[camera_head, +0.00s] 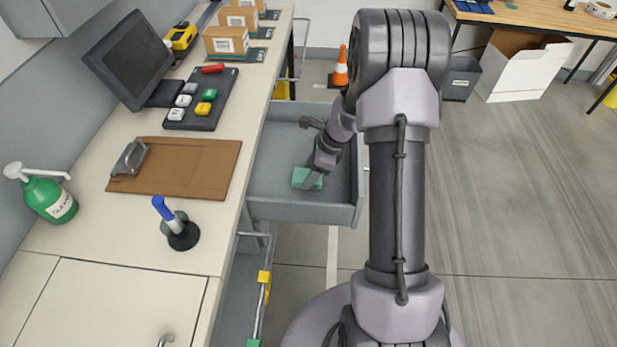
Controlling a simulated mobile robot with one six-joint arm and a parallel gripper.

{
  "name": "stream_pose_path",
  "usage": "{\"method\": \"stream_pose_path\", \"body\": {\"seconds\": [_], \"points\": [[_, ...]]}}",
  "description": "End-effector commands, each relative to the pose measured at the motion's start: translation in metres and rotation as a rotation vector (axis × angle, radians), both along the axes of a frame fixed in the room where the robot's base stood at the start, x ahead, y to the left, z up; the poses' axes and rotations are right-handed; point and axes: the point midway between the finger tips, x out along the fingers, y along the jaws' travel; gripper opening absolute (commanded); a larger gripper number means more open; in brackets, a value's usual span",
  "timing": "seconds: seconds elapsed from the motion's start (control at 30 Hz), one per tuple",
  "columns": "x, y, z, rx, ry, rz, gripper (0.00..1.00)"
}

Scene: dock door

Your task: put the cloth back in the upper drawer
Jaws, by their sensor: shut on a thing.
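The cloth (301,178) is a small green folded piece inside the open upper drawer (288,211). The drawer is grey and pulled out to the right from under the counter. My gripper (312,176) reaches down into the drawer and is shut on the cloth, low over or at the drawer's floor. I cannot tell whether the cloth touches the floor. My gripper and wrist hide part of the cloth, and my arm covers part of the drawer's right side.
The counter (90,230) at left holds a clipboard (205,165), a pen in a stand (180,232), a green bottle (48,198), a button panel (203,98), a monitor (130,60) and cardboard boxes (227,41). An orange cone (340,70) stands behind. The floor at right is clear.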

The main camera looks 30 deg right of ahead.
Motion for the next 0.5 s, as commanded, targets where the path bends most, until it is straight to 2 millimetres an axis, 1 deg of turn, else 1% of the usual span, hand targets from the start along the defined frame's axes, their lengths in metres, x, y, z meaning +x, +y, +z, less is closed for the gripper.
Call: {"method": "stream_pose_path", "body": {"seconds": [0.03,0.17,0.3,0.33,0.4,0.43,0.5], "points": [[0.0004,-0.0002,-0.0030,-0.001,-0.001,0.001,0.14],[0.0005,-0.0002,-0.0001,-0.001,-0.001,0.001,0.14],[0.0004,0.0000,-0.0035,-0.001,-0.001,0.001,0.14],[0.0004,0.0001,-0.0030,-0.001,-0.001,0.001,0.56],[0.0005,0.0000,-0.0024,-0.001,-0.001,0.001,0.69],[0.0005,0.0000,-0.0024,-0.001,-0.001,0.001,0.74],[0.0004,0.0001,-0.0023,-0.001,-0.001,0.001,0.74]]}}
